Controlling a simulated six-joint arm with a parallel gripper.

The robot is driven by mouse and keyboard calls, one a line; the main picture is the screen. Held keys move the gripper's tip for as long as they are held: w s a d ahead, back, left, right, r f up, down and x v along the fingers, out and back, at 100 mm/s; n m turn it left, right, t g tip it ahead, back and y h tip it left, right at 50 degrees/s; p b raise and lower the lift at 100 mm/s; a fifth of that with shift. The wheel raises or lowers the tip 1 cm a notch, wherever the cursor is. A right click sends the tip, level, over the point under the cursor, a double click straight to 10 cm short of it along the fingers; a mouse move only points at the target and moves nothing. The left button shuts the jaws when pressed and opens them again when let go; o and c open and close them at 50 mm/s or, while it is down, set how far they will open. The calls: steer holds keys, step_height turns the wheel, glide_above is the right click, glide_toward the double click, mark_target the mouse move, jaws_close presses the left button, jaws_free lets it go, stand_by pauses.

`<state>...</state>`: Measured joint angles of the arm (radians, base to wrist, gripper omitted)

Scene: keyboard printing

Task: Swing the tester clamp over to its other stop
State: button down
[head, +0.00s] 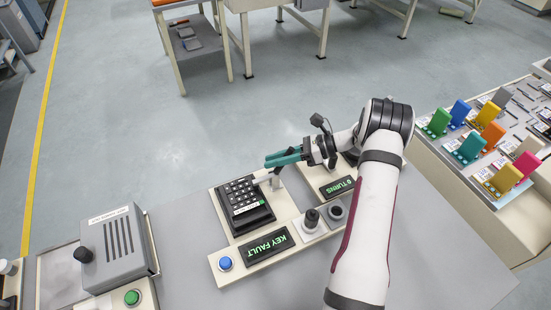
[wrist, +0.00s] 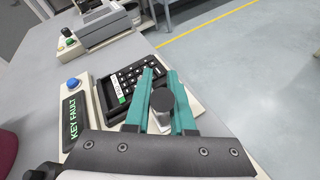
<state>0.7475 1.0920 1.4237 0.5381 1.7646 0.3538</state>
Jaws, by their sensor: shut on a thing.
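The tester holds a black keypad (head: 240,203) in a pale base, and a display (head: 268,246) in front of it reads KEY FAULT. The pale clamp lever (head: 263,177) lies at the keypad's upper right edge. My gripper (head: 272,160), with teal fingers, is at that lever beside the keypad. In the wrist view my gripper (wrist: 160,74) is shut on the clamp's upright knob (wrist: 162,100), which has a dark round top and sits between the fingers. The keypad (wrist: 135,75) lies just beyond the fingers. The clamp's pivot is hidden.
A TURNS display (head: 338,186) and dark knobs (head: 312,218) stand right of the keypad. A blue button (head: 225,263) is at the base's front left. A grey box (head: 116,248) stands further left. Coloured pieces fill a bench (head: 500,130) at right. Open floor lies behind.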

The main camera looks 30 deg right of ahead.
steer(key=shift+d+f+y, duration=0.1)
steer(key=shift+d+y, duration=0.25)
steer(key=shift+y, duration=0.25)
steer(key=c, duration=0.8)
jaws_free()
steer(key=shift+o, duration=0.2)
steer(key=v, duration=1.5)
steer(key=shift+s+d, duration=0.3)
steer(key=shift+d, duration=0.05)
